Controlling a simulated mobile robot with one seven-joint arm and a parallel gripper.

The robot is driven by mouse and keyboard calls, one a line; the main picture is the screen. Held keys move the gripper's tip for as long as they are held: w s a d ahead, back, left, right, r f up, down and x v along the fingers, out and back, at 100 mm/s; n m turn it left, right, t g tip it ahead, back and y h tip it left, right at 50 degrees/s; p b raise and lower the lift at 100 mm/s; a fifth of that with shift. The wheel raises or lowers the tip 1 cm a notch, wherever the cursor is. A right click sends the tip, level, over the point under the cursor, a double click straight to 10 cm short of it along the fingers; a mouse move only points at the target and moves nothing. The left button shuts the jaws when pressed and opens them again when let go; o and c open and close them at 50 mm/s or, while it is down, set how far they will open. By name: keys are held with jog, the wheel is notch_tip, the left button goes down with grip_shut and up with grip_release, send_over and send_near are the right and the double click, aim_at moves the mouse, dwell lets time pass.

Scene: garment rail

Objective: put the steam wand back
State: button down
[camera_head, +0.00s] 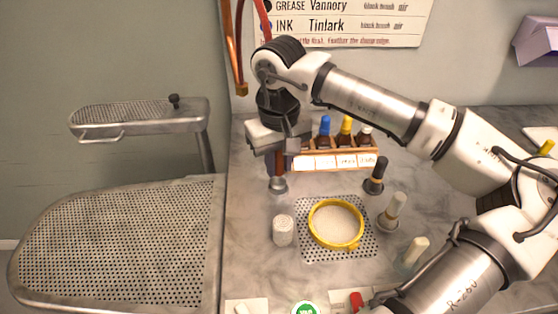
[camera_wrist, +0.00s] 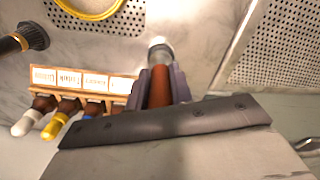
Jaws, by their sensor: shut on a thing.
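My gripper (camera_head: 276,160) points down above the back left of the marble counter. It is shut on a reddish-brown rod with a silver tip, which I take to be the steam wand (camera_wrist: 160,85). In the wrist view its brown body sits between the dark jaws. In the head view only its lower end and silver tip (camera_head: 278,184) show below the jaws. I cannot tell whether the tip touches the counter. Orange-brown tubing (camera_head: 234,50) hangs on the wall behind my arm. Whether it joins the wand is hidden.
A wooden rack of bottles (camera_head: 335,160) stands right beside my gripper. A perforated board (camera_head: 120,250) and a smaller perforated arm (camera_head: 140,116) lie left.

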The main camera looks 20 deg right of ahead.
jog(key=shift+f+b, duration=0.4)
jog(key=shift+f+b, duration=0.25)
jog(key=shift+b, duration=0.05)
jog(key=shift+f+b, duration=0.25)
jog(key=shift+b, duration=0.1)
dwell(0.4)
jog(key=c, duration=0.8)
grip_release()
jog(key=shift+c, duration=0.2)
jog(key=shift+r, duration=0.1)
jog(key=shift+r+p, duration=2.2)
jog(key=shift+r, duration=1.55)
